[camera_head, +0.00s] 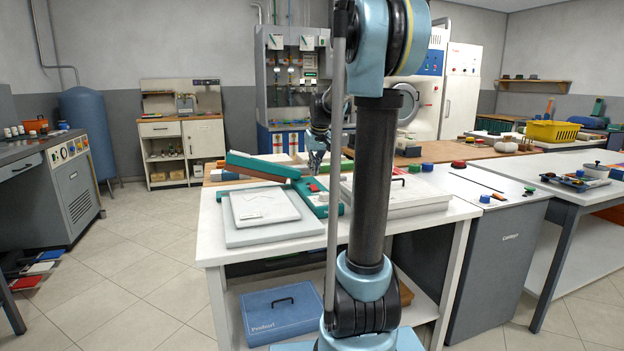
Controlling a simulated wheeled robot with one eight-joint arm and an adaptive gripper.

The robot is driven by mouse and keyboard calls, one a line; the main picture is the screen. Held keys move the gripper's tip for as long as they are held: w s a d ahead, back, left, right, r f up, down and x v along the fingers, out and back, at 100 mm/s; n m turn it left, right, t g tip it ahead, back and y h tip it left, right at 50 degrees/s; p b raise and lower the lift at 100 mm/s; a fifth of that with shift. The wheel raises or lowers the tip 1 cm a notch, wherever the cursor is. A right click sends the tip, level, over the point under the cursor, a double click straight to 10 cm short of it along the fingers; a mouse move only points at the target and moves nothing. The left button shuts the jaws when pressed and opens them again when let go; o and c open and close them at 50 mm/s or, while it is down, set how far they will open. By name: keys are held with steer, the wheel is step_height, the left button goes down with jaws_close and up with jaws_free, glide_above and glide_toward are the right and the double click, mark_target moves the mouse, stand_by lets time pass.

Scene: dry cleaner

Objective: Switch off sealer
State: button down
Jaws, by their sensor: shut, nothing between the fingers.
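The sealer (322,204) is a teal device on the white table, with a long teal lid arm (262,165) raised at a slant to the left. A small red switch (314,187) shows on its body. Whether the switch is on or off is too small to tell. My gripper (315,166) points down over the back of the sealer, close above the red switch in the picture. It is shut and empty. I cannot tell whether it touches the sealer. My own arm hides the area just right of the sealer.
A white pad on a grey board (240,232) lies in front of the sealer. A white box (420,193) stands right of it. A grey counter (497,196) with red, green and blue buttons adjoins the table.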

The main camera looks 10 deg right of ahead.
steer(key=s+v, duration=0.1)
steer(key=v, duration=0.6)
steer(key=shift+s+d, duration=0.15)
steer(key=shift+s, duration=0.3)
steer(key=s+f, duration=0.8)
steer(key=s, duration=0.3)
steer(key=s+f+m+g, duration=0.1)
steer(key=s+f, duration=0.7)
steer(key=s, duration=0.4)
steer(key=s+f, duration=0.9)
steer(key=s, duration=0.3)
steer(key=shift+s+m+g+h, duration=0.2)
steer(key=shift+m+g+h, duration=0.1)
steer(key=shift+m+g, duration=0.1)
